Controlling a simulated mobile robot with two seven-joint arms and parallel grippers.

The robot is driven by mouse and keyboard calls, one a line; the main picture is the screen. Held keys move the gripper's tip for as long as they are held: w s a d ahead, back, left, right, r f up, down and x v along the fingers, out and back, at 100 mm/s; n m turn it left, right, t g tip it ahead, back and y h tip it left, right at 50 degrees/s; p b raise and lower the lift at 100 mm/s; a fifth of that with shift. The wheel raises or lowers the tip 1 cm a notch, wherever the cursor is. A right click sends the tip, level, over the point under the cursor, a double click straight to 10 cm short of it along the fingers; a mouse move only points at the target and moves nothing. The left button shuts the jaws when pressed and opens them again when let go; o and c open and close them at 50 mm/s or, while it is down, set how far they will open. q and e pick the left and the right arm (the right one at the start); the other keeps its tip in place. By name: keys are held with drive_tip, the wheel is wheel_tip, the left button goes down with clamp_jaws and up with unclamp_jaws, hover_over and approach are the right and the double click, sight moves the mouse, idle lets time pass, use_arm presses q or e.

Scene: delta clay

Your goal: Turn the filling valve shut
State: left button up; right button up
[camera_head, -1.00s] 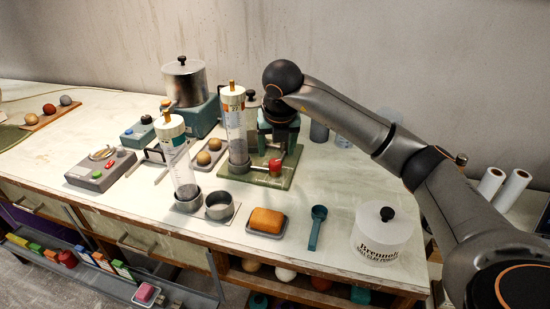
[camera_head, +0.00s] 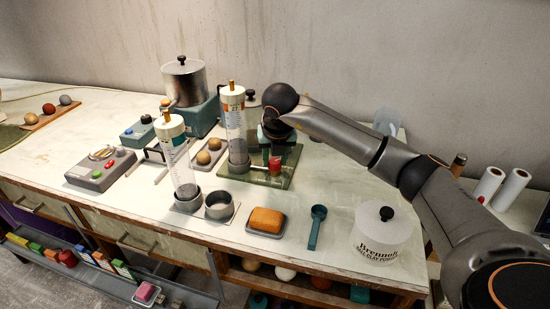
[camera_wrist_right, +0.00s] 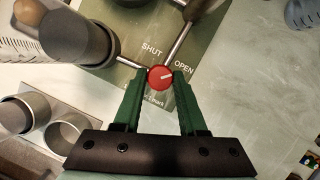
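The filling valve's red knob (camera_wrist_right: 160,78) sits on a green plate (camera_wrist_right: 112,84) marked SHUT and OPEN in the right wrist view. In the head view the knob (camera_head: 275,163) is at the front of the green base (camera_head: 255,178), right of a clear cylinder (camera_head: 234,125). My right gripper (camera_wrist_right: 161,74) has its green fingers on either side of the knob, seemingly closed against it. It comes down from above in the head view (camera_head: 273,157). My left gripper is not in view.
A second clear cylinder (camera_head: 180,160) and a metal cup (camera_head: 220,206) stand front left. An orange block (camera_head: 266,220) in a dish, a teal scoop (camera_head: 317,225) and a lidded tub (camera_head: 384,235) lie along the front.

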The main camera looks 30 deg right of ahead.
clamp_jaws()
